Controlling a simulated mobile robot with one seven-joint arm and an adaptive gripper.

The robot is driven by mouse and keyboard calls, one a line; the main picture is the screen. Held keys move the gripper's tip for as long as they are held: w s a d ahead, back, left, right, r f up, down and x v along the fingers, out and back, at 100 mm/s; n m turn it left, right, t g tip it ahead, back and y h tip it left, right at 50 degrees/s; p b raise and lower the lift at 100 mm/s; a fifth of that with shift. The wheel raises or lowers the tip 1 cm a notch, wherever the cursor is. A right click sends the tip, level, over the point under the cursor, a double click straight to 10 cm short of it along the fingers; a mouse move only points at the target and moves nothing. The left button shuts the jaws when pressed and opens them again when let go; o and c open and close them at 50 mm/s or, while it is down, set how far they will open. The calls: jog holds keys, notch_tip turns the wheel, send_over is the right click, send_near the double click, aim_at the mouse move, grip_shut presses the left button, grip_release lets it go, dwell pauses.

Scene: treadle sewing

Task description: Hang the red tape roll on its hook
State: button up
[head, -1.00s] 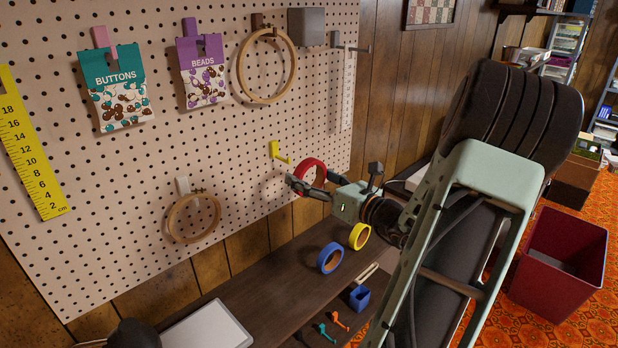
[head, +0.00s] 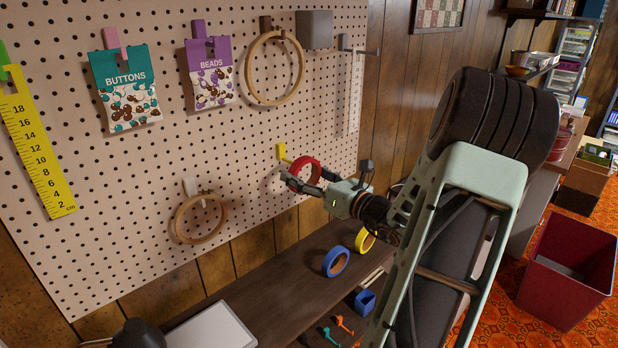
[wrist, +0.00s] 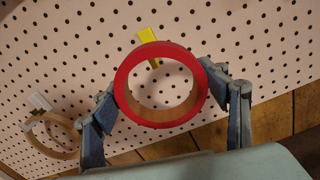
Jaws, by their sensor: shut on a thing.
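The red tape roll (head: 318,169) is held in front of the pegboard, its open ring facing the board. It also shows in the wrist view (wrist: 123,88). My gripper (head: 306,180) is shut on the roll, with one finger on each side, as the wrist view (wrist: 163,97) shows. A yellow hook (head: 281,151) on the pegboard is close to the roll's upper left. In the wrist view the hook (wrist: 147,35) shows above the roll's top rim, and a bit of yellow shows through the ring. I cannot tell whether roll and hook touch.
A wooden hoop (head: 177,223) hangs at lower left; another hoop (head: 249,80) and packets (head: 127,80) hang higher. A blue roll (head: 336,262) and a yellow roll (head: 365,241) stand on the dark bench (head: 262,312) below. The pegboard (head: 240,140) is bare left of the yellow hook.

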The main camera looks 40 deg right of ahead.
jog(key=shift+w+a+b, duration=0.15)
jog(key=shift+w+b, duration=0.05)
jog(key=shift+w, duration=1.3)
jog(key=shift+w+a+b, duration=0.1)
jog(key=shift+w+b, duration=0.05)
jog(key=shift+w, duration=1.3)
jog(key=shift+f+b, duration=0.6)
jog(key=shift+f, duration=0.25)
jog(key=o, duration=1.2)
jog(key=shift+o, duration=0.2)
send_near(280, 166)
jog(key=s, duration=0.6)
jog(key=shift+d, duration=0.25)
